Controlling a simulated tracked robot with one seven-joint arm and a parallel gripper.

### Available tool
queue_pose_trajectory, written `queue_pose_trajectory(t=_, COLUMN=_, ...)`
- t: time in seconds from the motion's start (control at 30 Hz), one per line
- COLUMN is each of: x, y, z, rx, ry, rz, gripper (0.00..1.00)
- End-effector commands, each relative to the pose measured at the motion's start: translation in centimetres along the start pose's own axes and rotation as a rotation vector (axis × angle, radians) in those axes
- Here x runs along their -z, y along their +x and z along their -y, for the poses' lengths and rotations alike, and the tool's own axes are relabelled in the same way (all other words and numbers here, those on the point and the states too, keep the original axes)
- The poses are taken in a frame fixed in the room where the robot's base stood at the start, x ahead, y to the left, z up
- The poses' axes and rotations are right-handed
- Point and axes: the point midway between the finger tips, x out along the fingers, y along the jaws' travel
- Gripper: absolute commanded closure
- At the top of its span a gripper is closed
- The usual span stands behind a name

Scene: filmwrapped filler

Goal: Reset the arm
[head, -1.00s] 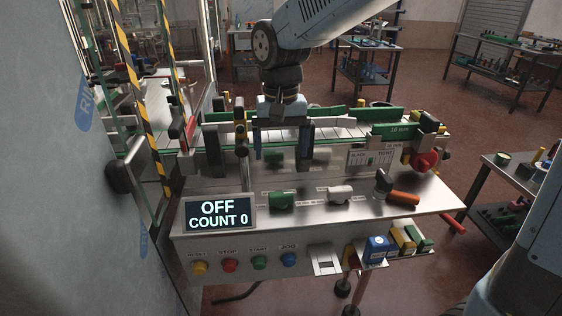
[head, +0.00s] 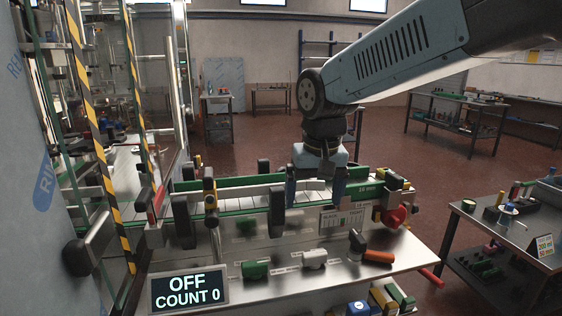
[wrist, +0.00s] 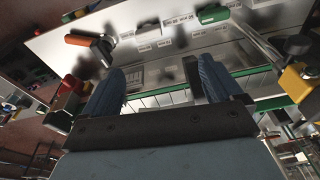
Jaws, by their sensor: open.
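My gripper (head: 315,193) hangs from my arm over the back part of the steel bench, near the green-edged conveyor (head: 235,205). In the wrist view its two blue fingers (wrist: 160,85) are apart with nothing held between them. The bench panel (wrist: 60,42) shows beyond the fingertips. My arm reaches in from the upper right in the head view.
A display (head: 188,289) reads OFF, COUNT 0. A green handle (head: 255,269), a white handle (head: 314,259) and an orange-handled lever (head: 377,256) are on the panel. A red knob (head: 395,216) is at right. Striped posts and glass stand left; a side table (head: 480,221) stands right.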

Motion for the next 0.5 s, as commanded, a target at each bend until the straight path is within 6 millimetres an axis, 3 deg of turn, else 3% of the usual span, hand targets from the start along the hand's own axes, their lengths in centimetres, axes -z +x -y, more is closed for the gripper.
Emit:
queue_pose_trajectory(t=0.03, x=-0.7, y=-0.7, z=-1.7, rx=-0.001, ry=0.017, rz=-0.028, gripper=0.07)
queue_pose_trajectory(t=0.2, x=-3.1, y=-2.2, z=-6.4, rx=-0.010, ry=0.055, rz=-0.108, gripper=0.07)
queue_pose_trajectory(t=0.5, x=-8.5, y=-3.7, z=-12.8, rx=-0.042, ry=0.112, rz=-0.245, gripper=0.07)
